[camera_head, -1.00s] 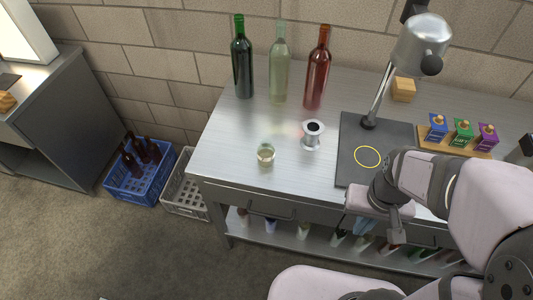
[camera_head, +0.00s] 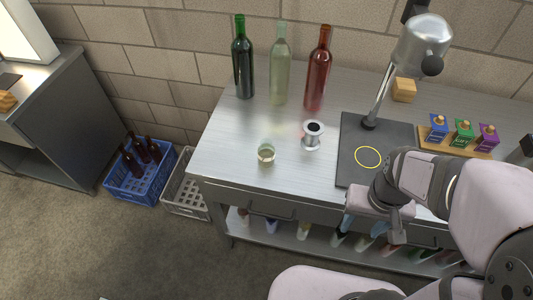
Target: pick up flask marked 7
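Three small flasks stand in a row at the right of the steel bench: a blue one (camera_head: 437,132), a green one (camera_head: 461,136) and a purple one (camera_head: 486,141). Each has a tan stopper and a pale marking on its front. The markings are too small to read, so I cannot tell which flask is marked 7. My gripper (camera_head: 398,232) is low at the bench's front edge, left of and nearer than the flasks, apart from them. Its fingers are too unclear to show whether they are open or shut.
The flasks stand on a wooden board (camera_head: 428,146). A dark mat (camera_head: 352,136) with a yellow ring (camera_head: 368,157) and a lamp (camera_head: 418,45) are left of it. Tall bottles (camera_head: 317,70), a metal jigger (camera_head: 312,135) and a glass (camera_head: 266,153) stand farther left.

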